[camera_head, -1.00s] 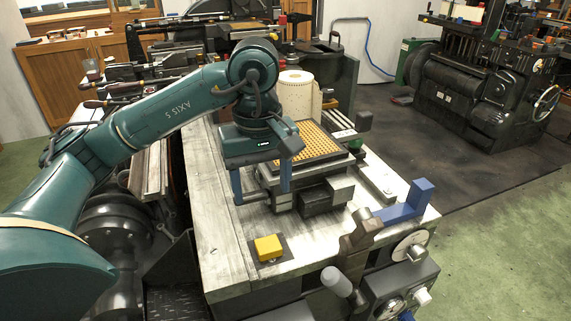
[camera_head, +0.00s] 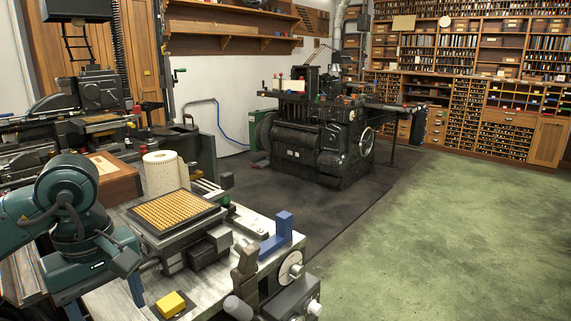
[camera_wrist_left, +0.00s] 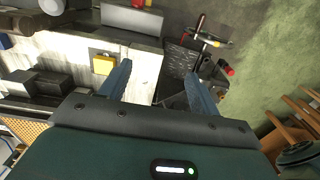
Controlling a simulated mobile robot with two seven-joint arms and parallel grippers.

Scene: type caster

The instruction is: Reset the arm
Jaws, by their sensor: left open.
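My left arm (camera_head: 68,190) comes in from the left edge of the head view, teal and bent at the wrist. Its left gripper (camera_head: 106,297) points down over the left part of the bench, left of the gold-studded tray. Its two blue fingers are apart with nothing between them. In the left wrist view the fingers (camera_wrist_left: 158,88) are also spread and empty, with the pale bench top and a dark perforated surface below. A yellow block (camera_head: 171,304) lies on the bench right of the gripper; it also shows in the left wrist view (camera_wrist_left: 103,64). My right gripper is out of view.
The workbench (camera_head: 215,290) carries the gold-studded tray (camera_head: 172,211), a paper roll (camera_head: 161,174) and a blue angled bracket (camera_head: 277,237). A wooden box (camera_head: 115,178) stands behind the arm. A black machine (camera_head: 318,135) stands beyond. Green floor (camera_head: 440,220) at the right is clear.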

